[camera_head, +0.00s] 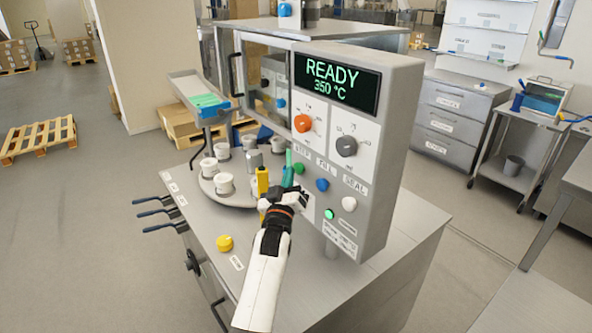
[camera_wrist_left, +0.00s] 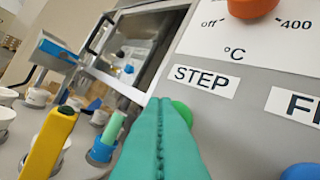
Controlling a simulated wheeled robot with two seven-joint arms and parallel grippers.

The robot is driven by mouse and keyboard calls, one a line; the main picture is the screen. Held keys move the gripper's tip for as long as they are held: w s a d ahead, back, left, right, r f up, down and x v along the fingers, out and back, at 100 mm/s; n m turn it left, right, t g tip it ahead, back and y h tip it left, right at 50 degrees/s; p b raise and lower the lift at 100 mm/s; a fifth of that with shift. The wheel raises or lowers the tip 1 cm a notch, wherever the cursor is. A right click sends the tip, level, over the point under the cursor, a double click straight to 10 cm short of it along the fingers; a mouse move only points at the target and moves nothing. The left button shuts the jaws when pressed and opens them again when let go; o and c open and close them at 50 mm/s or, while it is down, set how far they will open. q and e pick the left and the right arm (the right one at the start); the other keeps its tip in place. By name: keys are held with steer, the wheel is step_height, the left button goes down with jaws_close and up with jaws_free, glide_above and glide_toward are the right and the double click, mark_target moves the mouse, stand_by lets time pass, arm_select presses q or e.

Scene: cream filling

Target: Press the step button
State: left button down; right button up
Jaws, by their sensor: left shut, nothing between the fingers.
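The control panel (camera_head: 375,115) carries a green button (camera_head: 299,168) under the STEP label (camera_head: 302,148). In the left wrist view the green STEP button (camera_wrist_left: 183,111) is partly hidden behind my teal fingertips, below its white label (camera_wrist_left: 203,77). My left gripper (camera_head: 288,169) is shut and empty, with its fingertips at the panel face beside the button. In the left wrist view the teal fingers (camera_wrist_left: 160,125) lie together along a seam. I cannot tell whether they touch the button. My right gripper is not in view.
A blue FILL button (camera_head: 322,185) and a white SEAL button (camera_head: 349,204) lie right of STEP. A yellow upright part (camera_head: 262,182) stands close left of my gripper. White cups (camera_head: 224,184) sit on the round turntable behind. The display (camera_head: 335,82) reads READY, 350 °C.

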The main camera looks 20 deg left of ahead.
arm_select(q)
steer(key=shift+w+d+b, duration=0.3)
steer(key=shift+w+b, duration=0.05)
steer(key=shift+w, duration=0.1)
stand_by(0.5)
steer(key=shift+s, duration=0.1)
steer(key=shift+s+a+p, duration=0.5)
steer(key=shift+s+p, duration=0.2)
steer(key=s+p, duration=0.1)
steer(key=s+a+p, duration=0.1)
steer(key=s, duration=0.1)
steer(key=s+a+p, duration=0.1)
steer(key=shift+s+a, duration=0.15)
steer(key=shift+a, duration=0.1)
stand_by(0.3)
stand_by(0.5)
